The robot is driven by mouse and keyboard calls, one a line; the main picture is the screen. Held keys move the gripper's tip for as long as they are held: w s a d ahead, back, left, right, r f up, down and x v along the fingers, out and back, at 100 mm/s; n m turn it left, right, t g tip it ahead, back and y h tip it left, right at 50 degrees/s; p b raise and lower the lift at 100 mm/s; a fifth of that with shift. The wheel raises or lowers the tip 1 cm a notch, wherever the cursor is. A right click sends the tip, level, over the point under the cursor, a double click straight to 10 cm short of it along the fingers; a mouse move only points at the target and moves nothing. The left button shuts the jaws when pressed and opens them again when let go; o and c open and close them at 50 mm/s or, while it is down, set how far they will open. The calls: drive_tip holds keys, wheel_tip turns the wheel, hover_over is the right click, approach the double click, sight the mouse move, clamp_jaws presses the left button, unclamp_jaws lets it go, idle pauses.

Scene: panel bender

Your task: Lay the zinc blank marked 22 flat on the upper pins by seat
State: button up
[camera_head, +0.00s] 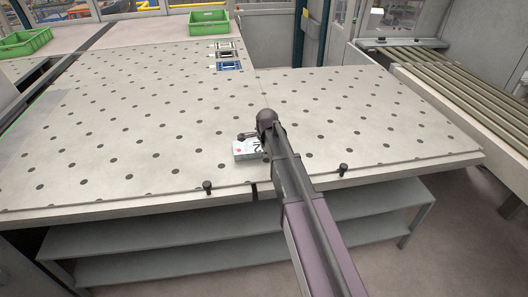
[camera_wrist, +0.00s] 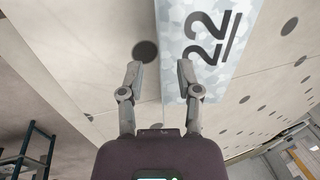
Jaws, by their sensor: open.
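The zinc blank marked 22 (camera_head: 242,152) lies on the perforated table near its front edge, partly hidden by my arm in the head view. In the wrist view the blank (camera_wrist: 208,75) is a pale mottled plate with a black underlined 22. My gripper (camera_wrist: 158,70) is open at the blank's long edge. One finger overlaps the blank's face and the other is off to the left, over the table. Whether the fingers touch it cannot be told. I cannot tell which pins are the upper pins, nor make out the seat.
The perforated table (camera_head: 150,120) is mostly clear. Small black pins stand along its front edge, one at left (camera_head: 208,187) and one at right (camera_head: 343,168). Green bins (camera_head: 208,22) and a slatted conveyor (camera_head: 460,85) stand beyond.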

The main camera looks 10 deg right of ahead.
drive_tip(key=shift+b+x, duration=0.8)
drive_tip(key=shift+x, duration=0.35)
clamp_jaws()
